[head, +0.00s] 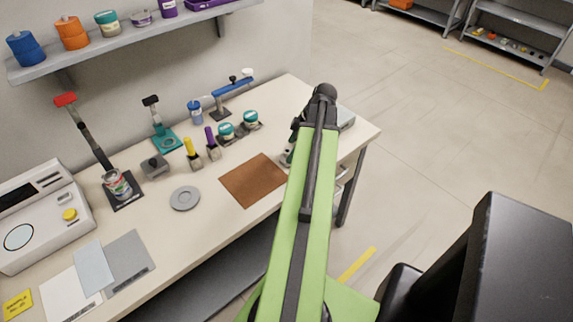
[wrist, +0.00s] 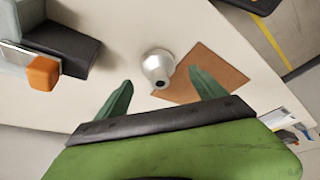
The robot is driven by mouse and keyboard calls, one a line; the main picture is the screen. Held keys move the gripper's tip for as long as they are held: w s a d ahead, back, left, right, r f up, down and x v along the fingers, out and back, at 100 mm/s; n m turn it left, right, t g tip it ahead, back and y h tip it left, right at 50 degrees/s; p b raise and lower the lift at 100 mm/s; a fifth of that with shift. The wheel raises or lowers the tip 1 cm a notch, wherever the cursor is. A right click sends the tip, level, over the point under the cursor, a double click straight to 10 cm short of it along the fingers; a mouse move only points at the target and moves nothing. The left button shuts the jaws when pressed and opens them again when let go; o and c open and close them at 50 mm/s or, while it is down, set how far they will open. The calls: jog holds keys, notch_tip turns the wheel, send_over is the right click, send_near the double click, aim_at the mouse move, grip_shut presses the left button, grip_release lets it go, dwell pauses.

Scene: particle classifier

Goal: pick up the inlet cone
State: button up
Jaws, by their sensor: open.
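The inlet cone looks like a silver-grey metal piece (wrist: 157,66), wide at one end and narrowing to a dark opening. It stands on the bench beside the left edge of the brown mat (wrist: 222,80) in the wrist view. My gripper (wrist: 161,78) is open, with its two green fingers apart. The cone shows just beyond and between the fingertips, and nothing is held. In the head view my green arm reaches over the bench past the brown mat (head: 250,183). There the arm hides the cone and most of the gripper.
A grey and black device with an orange block (wrist: 42,72) stands left of the cone in the wrist view. The head view shows a grey disc (head: 185,198), a red-handled press (head: 92,135), several bottles and a white instrument (head: 40,225).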

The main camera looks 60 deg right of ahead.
aim_at(288, 151)
jog(key=b+x, duration=0.5)
jog(key=shift+w+d+f, duration=0.1)
jog(key=shift+f, duration=0.1)
jog(key=shift+r, duration=0.2)
jog(key=c, duration=1.7)
jog(key=shift+r+p, duration=0.65)
jog(key=shift+p, duration=0.2)
notch_tip(288, 151, up, 4)
jog(key=p, duration=0.4)
jog(key=shift+s+d+r+p, duration=0.35)
jog(key=shift+s+r+p, duration=0.6)
jog(key=shift+s, duration=1)
jog(key=shift+s+d+r+p, duration=0.35)
jog(key=shift+s+r+p, duration=0.6)
jog(key=shift+s, duration=0.95)
jog(key=shift+s+d+r+p, duration=0.35)
jog(key=shift+s+r+p, duration=0.6)
jog(key=shift+s, duration=1)
